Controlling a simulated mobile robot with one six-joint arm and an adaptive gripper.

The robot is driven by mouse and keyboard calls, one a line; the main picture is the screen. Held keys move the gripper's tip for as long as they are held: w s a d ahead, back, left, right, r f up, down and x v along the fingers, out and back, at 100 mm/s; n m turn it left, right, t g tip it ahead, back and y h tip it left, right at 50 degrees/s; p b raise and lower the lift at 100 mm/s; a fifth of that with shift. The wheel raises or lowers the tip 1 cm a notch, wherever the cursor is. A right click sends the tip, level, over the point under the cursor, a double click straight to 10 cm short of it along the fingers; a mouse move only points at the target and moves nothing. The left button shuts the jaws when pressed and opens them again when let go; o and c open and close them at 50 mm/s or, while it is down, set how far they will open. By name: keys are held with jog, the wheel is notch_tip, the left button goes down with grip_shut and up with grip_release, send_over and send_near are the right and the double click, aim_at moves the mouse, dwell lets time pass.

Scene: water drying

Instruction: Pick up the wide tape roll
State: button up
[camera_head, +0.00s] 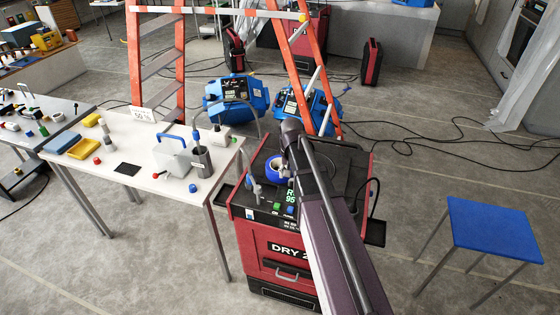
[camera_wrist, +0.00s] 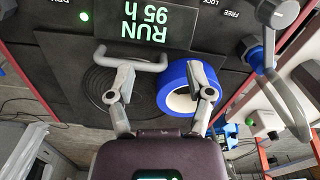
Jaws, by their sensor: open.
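The wide tape roll (camera_head: 270,172) is a blue ring with a pale core, lying on the black top of the red dryer (camera_head: 262,235). In the wrist view the roll (camera_wrist: 174,78) shows right of the middle. My gripper (camera_wrist: 162,80) is open and empty, with its fingers spread over the dryer top. Its right finger overlaps the right part of the roll in the picture, and its left finger lies left of the roll, over a black ringed disc (camera_wrist: 92,84). I cannot tell whether the finger touches the roll. In the head view my arm hides most of my gripper.
A display (camera_wrist: 145,22) reading RUN 95 h and a grey handle (camera_wrist: 150,66) are close to the roll. A hose fitting (camera_wrist: 252,52) stands at the right. A white table (camera_head: 110,170) with small items is left of the dryer, and a blue stool (camera_head: 490,225) is right.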

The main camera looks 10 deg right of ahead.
jog(key=w+d+r+m+p, duration=0.2)
jog(key=w+d+r+p, duration=0.1)
jog(key=w, duration=0.6)
notch_tip(320, 180, up, 2)
jog(key=shift+w+d+r+m+p, duration=0.2)
jog(key=shift+m+p, duration=0.1)
jog(key=shift+p, duration=0.15)
jog(key=shift+f, duration=0.15)
notch_tip(320, 180, down, 8)
jog(key=b, duration=0.8)
jog(key=shift+f+b, duration=0.25)
jog(key=shift+b, duration=0.1)
jog(key=shift+w+f+b, duration=0.2)
jog(key=shift+f+b, duration=2.4)
